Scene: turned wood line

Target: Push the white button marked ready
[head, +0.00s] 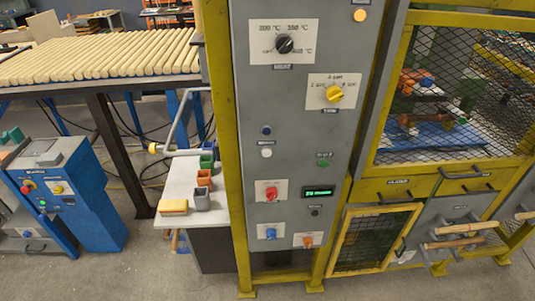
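A small round white button (266,153) sits on the front of a tall grey control panel (300,120) near the middle of the head view. Nothing covers the white button. Neither of my grippers shows in the head view.
The panel also carries a black dial (284,44), a yellow knob (334,93), a red knob (271,194) and a lit green display (318,192). A small white table (180,185) stands left; a yellow-framed mesh cage (460,90) stands right.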

